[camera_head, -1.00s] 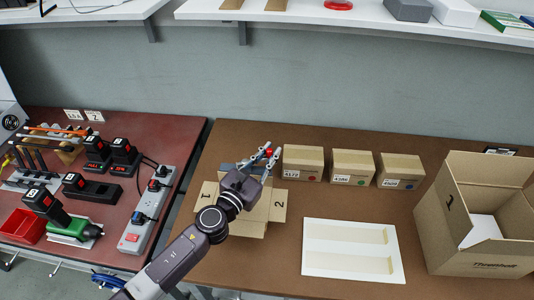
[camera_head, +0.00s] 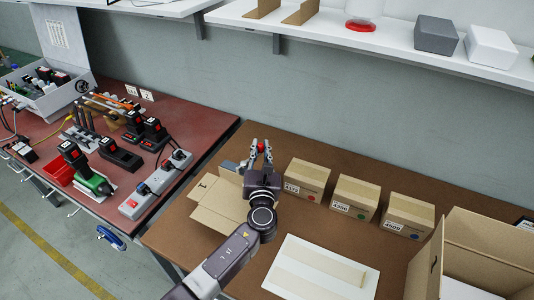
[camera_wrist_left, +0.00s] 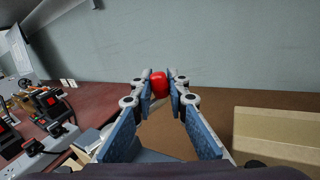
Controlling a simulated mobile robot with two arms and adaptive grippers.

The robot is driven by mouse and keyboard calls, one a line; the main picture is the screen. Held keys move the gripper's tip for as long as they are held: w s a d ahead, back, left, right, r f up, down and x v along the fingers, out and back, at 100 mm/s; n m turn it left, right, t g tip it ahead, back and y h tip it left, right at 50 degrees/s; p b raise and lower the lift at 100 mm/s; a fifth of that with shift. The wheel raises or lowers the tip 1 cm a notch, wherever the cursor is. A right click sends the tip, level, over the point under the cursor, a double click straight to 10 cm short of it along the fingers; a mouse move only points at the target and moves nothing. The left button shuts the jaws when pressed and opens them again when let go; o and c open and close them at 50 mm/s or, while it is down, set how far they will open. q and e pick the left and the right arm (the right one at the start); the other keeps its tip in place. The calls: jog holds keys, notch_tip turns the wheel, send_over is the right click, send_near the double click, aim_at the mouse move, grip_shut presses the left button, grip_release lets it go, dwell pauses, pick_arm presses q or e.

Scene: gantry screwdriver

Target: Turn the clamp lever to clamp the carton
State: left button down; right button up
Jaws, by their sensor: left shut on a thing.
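The carton (camera_head: 214,208) sits with its flaps spread on the brown table, partly hidden behind my left arm. A grey-blue clamp part (camera_head: 231,166) shows at its far side. The clamp lever's red knob (camera_head: 261,147) is between the fingertips of my left gripper (camera_head: 261,151). In the left wrist view the red knob (camera_wrist_left: 159,83) is held between both fingers, and the grey clamp body (camera_wrist_left: 146,156) lies below. The lever's shaft is mostly hidden by the fingers. My right gripper is in neither view.
Several small cartons (camera_head: 356,196) stand right of my gripper. A white board (camera_head: 300,268) lies in front of them, and a large open box (camera_head: 480,235) is at lower right. A red table (camera_head: 105,190) with tools and a power strip (camera_head: 157,186) is at left.

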pick_arm(q)
jog(key=shift+w+a+n+y+b, duration=0.2)
jog(key=shift+n+y, duration=0.15)
jog(key=shift+y, duration=0.2)
jog(key=shift+w+a+n+y+b, duration=0.1)
jog(key=shift+a+n+y, duration=0.1)
jog(key=shift+n+y, duration=0.25)
jog(key=shift+w+a+r+g+y, duration=0.1)
jog(key=shift+a+g+y, duration=0.15)
jog(key=shift+y, duration=0.35)
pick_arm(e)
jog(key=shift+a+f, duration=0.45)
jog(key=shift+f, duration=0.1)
pick_arm(q)
jog(key=c, duration=1.9)
grip_release()
jog(key=v, duration=1.2)
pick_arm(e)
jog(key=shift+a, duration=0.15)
